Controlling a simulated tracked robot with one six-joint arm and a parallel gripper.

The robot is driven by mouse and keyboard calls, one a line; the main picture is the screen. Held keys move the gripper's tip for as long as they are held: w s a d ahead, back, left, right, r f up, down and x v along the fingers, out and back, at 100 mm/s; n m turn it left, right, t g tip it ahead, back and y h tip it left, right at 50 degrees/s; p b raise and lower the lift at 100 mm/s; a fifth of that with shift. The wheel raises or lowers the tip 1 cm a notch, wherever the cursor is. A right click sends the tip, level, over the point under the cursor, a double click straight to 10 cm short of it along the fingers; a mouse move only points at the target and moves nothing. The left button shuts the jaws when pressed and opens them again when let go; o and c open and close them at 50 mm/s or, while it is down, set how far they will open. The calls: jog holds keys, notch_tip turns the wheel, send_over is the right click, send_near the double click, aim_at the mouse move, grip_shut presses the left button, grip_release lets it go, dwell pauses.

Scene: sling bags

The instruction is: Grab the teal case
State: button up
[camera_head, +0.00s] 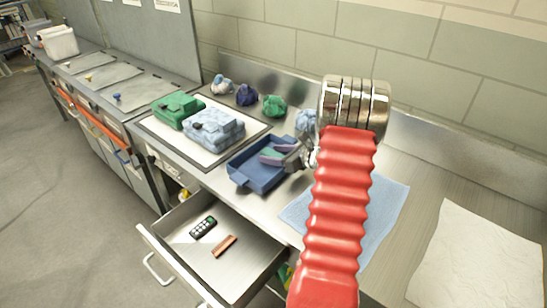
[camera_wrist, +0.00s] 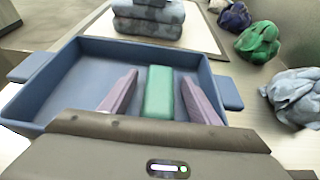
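The teal case (camera_wrist: 159,92) is a small block in the blue tray (camera_wrist: 60,88), seen in the wrist view. My gripper (camera_wrist: 160,77) has its two purple fingers apart, one on each side of the case. A narrow gap shows between the case and each finger, so the gripper is open around it and not closed on it.
A green bag (camera_head: 177,109) and a pale blue bag (camera_head: 214,126) lie on a pale mat behind the tray. Several crumpled cloth bundles (camera_head: 246,95) line the wall. An open drawer (camera_head: 185,243) below holds a remote (camera_head: 203,227) and a brown bar (camera_head: 224,246).

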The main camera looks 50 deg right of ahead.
aim_at(274, 153)
jog(key=c, duration=1.1)
jog(key=shift+r, duration=0.1)
notch_tip(274, 153, up, 10)
jog(key=shift+f, duration=0.1)
dwell(0.7)
